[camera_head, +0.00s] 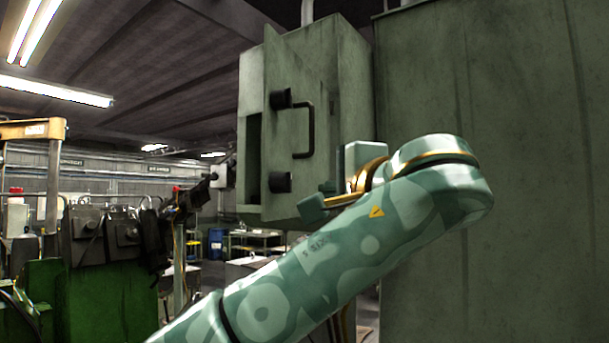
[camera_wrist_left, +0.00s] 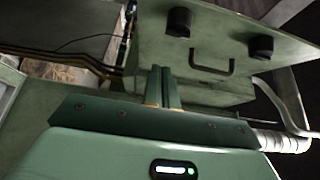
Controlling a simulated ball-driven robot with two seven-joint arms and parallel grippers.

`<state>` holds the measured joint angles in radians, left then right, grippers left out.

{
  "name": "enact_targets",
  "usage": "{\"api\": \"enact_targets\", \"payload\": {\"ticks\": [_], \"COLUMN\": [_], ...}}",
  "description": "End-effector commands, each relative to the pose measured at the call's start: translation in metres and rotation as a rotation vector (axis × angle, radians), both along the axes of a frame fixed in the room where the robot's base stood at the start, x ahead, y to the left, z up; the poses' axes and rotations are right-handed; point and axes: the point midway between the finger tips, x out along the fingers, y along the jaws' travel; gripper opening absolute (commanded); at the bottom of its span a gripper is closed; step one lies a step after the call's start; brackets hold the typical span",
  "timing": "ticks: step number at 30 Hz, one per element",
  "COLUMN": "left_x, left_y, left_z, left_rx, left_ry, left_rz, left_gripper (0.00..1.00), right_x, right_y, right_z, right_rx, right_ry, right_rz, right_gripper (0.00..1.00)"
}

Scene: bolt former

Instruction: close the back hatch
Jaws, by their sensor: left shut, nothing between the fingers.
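The back hatch (camera_head: 290,75) is a grey-green panel on a box-shaped cabinet (camera_head: 250,75). It carries a black handle (camera_head: 309,130) and two black knobs. It stands ajar: a dark gap shows along its left edge. In the left wrist view the hatch (camera_wrist_left: 150,38) shows its knobs and its handle (camera_wrist_left: 212,66). My left gripper (camera_head: 318,199) is shut and empty, just below and right of the lower knob in the head view. Its closed fingers (camera_wrist_left: 163,84) also show in the wrist view, near the panel; I cannot tell whether they touch it. My right gripper is not in view.
A large green machine wall (camera_head: 535,160) fills the right side, close to my left arm. Green machinery (camera_head: 100,290) with dark clamps stands at the lower left. A blue barrel (camera_head: 216,243) and tables are far behind. The space left of the hatch looks free.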

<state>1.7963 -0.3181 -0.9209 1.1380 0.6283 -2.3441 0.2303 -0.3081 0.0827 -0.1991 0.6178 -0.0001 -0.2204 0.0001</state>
Motion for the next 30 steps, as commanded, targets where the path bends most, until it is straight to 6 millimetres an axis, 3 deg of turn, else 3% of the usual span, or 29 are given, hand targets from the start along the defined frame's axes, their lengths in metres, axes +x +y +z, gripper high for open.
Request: {"api": "enact_targets", "payload": {"ticks": [1, 9, 23, 30], "left_x": [0.008, 0.018, 0.02, 0.023], "left_y": [0.006, 0.036, 0.04, 0.059], "left_z": [0.005, 0.001, -0.001, -0.004], "left_rx": [0.001, 0.001, 0.0, -0.003], "left_ry": [-0.001, 0.001, 0.001, 0.0], "left_rz": [0.004, 0.0, -0.002, -0.046], "left_gripper": [0.0, 0.0, 0.0, 0.0], "right_x": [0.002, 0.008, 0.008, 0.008], "right_y": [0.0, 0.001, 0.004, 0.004], "right_z": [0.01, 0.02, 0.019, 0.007], "right_rx": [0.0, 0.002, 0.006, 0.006], "right_ry": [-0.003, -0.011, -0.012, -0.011], "right_rz": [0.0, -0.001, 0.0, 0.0], "right_gripper": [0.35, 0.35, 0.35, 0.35]}}
